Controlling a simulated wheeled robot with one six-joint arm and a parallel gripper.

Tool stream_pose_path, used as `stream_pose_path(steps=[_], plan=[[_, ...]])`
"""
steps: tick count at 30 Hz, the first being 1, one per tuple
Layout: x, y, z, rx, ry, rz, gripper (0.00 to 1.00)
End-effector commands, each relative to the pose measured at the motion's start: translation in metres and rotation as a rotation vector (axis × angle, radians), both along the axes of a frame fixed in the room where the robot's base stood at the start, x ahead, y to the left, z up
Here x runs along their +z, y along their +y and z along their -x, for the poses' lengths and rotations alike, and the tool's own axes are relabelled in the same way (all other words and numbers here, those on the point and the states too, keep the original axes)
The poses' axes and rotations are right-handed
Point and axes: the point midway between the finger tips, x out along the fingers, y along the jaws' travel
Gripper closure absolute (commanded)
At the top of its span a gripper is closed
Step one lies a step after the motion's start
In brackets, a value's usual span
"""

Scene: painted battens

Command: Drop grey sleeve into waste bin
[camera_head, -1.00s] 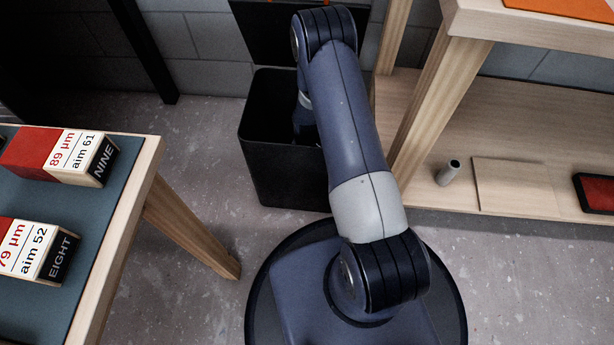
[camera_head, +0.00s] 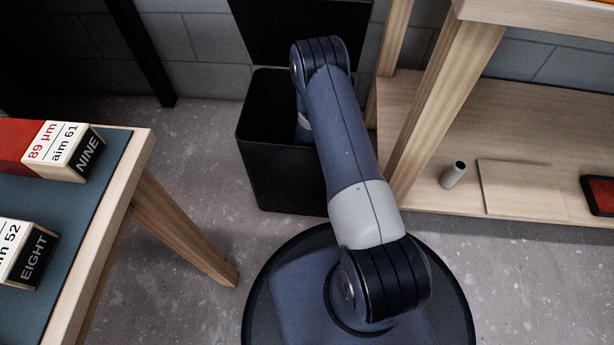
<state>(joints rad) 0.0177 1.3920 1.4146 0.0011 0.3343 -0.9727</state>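A grey sleeve (camera_head: 453,174), a small hollow cylinder with a dark open top, stands a little tilted on the low wooden shelf at the right. The black waste bin (camera_head: 282,180) stands on the floor in the middle, behind my base; its inside is dark. My arm reaches up and away over the bin's right side. My gripper is hidden behind the arm or in the bin's dark opening, so its fingers and anything in them do not show.
A thin wooden board (camera_head: 520,188) and a red and black block (camera_head: 598,194) lie on the low shelf (camera_head: 440,120). A wooden post rises between bin and shelf. At left, a table (camera_head: 125,180) holds painted battens (camera_head: 60,150). The floor (camera_head: 190,150) left of the bin is clear.

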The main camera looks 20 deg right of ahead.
Motion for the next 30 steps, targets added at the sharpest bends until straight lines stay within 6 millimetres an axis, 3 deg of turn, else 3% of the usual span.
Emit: stream_pose_path(steps=[13, 14, 21, 30], plan=[[-0.0102, 0.0, 0.0001, 0.0, 0.0, 0.0, 0.88], [-0.0102, 0.0, 0.0002, 0.0, 0.0, 0.0, 0.64], [-0.0102, 0.0, 0.0002, 0.0, 0.0, 0.0, 0.44], [-0.0081, 0.0, 0.0002, 0.0, 0.0, 0.0, 0.43]])
